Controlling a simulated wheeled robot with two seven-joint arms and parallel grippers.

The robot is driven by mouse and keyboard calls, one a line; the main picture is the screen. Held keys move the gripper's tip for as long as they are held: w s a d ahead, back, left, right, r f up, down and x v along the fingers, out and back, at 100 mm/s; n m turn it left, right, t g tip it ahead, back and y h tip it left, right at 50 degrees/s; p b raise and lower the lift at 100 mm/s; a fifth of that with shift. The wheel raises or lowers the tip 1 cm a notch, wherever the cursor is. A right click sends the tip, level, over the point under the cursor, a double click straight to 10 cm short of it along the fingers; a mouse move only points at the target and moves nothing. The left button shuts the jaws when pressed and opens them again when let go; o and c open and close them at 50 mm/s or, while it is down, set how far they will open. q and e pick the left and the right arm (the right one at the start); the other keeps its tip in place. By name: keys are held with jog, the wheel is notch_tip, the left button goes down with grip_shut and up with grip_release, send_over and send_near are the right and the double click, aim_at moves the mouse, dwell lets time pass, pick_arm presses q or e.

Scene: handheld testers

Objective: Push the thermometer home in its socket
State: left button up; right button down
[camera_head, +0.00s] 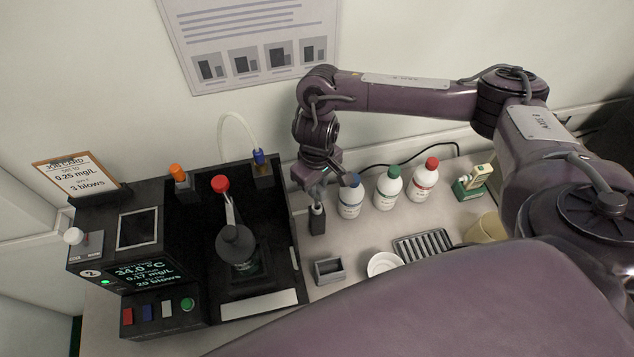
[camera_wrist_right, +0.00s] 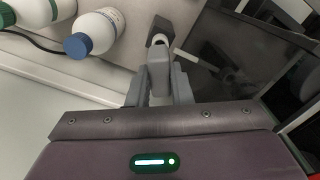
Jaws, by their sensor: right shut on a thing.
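My right gripper (camera_head: 316,192) points down over a small black block (camera_head: 317,221) on the bench, right of the dark tester station. A red-topped slender piece (camera_head: 220,184) leans up from the dark round lid (camera_head: 235,240) of a jar in the station. An orange-topped piece (camera_head: 178,172) stands behind it. My left gripper is out of view.
A blue connector (camera_head: 258,157) with a pale tube is at the station's back right. Bottles with blue (camera_head: 350,198), green (camera_head: 388,188) and red (camera_head: 424,180) caps stand right of my gripper. A grey tray (camera_head: 329,270), white dish (camera_head: 384,264) and ribbed rack (camera_head: 422,245) lie in front.

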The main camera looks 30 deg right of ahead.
dwell(0.3)
jog(key=shift+p, duration=0.5)
dwell(0.4)
jog(key=shift+p, duration=0.4)
jog(key=shift+s+f+b, duration=0.1)
jog(key=shift+f+b, duration=0.65)
jog(key=shift+f, duration=1.05)
jog(key=c, duration=1.2)
grip_release()
jog(key=shift+c, duration=0.2)
